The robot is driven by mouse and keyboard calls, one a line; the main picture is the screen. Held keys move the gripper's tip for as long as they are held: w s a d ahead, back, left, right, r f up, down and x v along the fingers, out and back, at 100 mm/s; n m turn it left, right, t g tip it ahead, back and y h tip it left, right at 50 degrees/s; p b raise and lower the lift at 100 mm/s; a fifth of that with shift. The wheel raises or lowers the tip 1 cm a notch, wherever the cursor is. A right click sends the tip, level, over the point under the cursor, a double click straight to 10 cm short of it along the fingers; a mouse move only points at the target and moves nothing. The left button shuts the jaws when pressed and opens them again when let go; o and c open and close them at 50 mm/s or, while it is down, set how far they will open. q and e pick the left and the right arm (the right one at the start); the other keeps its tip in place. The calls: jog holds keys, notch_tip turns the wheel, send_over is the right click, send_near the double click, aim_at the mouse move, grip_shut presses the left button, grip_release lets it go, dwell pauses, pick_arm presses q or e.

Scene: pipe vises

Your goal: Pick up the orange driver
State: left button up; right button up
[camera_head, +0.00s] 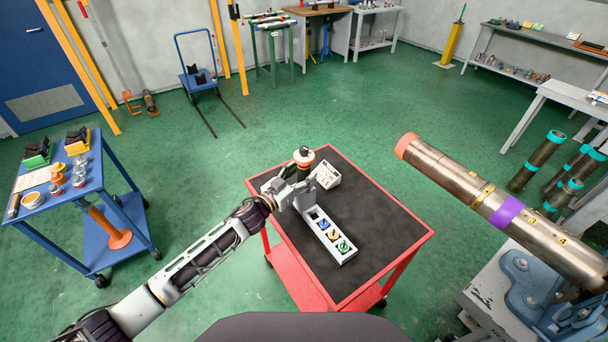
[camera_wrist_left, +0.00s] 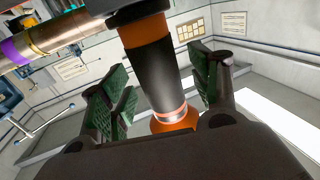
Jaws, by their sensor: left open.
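The orange driver (camera_head: 304,157) stands upright near the back left corner of the red cart's black top, partly hidden behind my gripper. In the left wrist view the driver (camera_wrist_left: 152,75) shows a dark middle with orange bands above and an orange base below. My left gripper (camera_head: 292,188) is at the driver in the head view. In the left wrist view its green-padded fingers (camera_wrist_left: 165,88) are open, one on each side of the driver. I cannot tell whether either pad touches it. My right gripper is not in view.
The cart top (camera_head: 375,215) also holds a white labelled block (camera_head: 327,175) and a long white tray (camera_head: 349,256) with coloured pieces close to my gripper. A large banded pipe (camera_head: 455,180) juts in from the right above the floor. The cart's right side is clear.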

pick_arm(q)
jog(key=shift+w+d, duration=0.4)
jog(key=shift+w, duration=0.05)
jog(key=c, duration=1.3)
jog(key=shift+r, duration=0.15)
grip_shut()
jog(key=shift+r, duration=0.15)
notch_tip(320, 180, up, 18)
jog(key=shift+f+p, duration=0.15)
jog(key=shift+p, duration=0.6)
